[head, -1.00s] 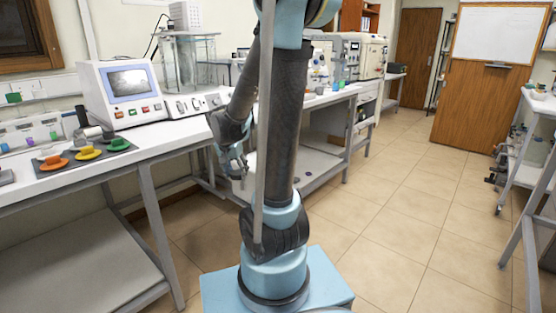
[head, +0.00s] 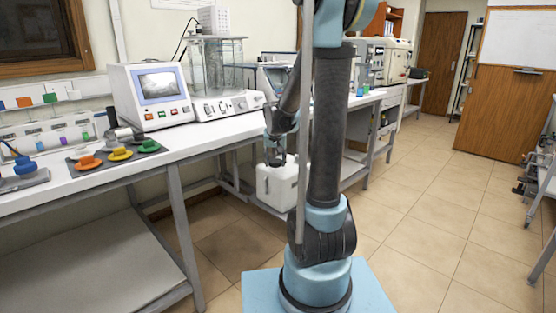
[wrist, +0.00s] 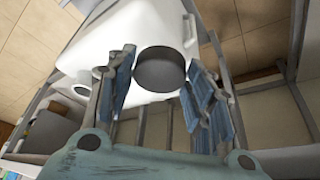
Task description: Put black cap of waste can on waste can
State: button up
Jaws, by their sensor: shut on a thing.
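The white waste can (head: 278,186) stands on the lower shelf under the bench in the head view, partly hidden behind my arm. In the wrist view the same white can (wrist: 130,30) fills the upper middle. The round black cap (wrist: 160,68) is between the two blue-padded fingers of my gripper (wrist: 160,88), in front of the can. My gripper (head: 275,160) shows in the head view at the top of the can, shut on the cap. I cannot tell whether the cap touches the can's neck.
The bench (head: 130,180) carries orange, yellow and green small items (head: 120,153) on a dark mat and a white device with a screen (head: 150,90). Its frame and legs (head: 184,240) surround the lower space. The tiled floor (head: 430,240) to the right is clear.

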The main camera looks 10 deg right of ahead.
aim_at(275, 159)
jog(key=w, duration=0.3)
jog(key=w+d, duration=0.1)
jog(key=w, duration=0.5)
jog(key=shift+w+d, duration=0.25)
jog(key=shift+w, duration=0.15)
notch_tip(275, 159, down, 3)
jog(key=shift+w+f, duration=0.1)
jog(key=shift+f, duration=0.15)
jog(key=shift+o, duration=0.2)
jog(key=shift+s+f, duration=0.25)
jog(key=o, duration=0.5)
jog(key=shift+s, duration=0.1)
jog(key=o, duration=0.3)
jog(key=shift+f, duration=0.2)
jog(key=shift+w+a+f, duration=0.1)
jog(key=shift+w+f, duration=0.2)
jog(key=shift+w, duration=0.1)
jog(key=shift+s+r, duration=0.1)
jog(key=shift+r, duration=0.25)
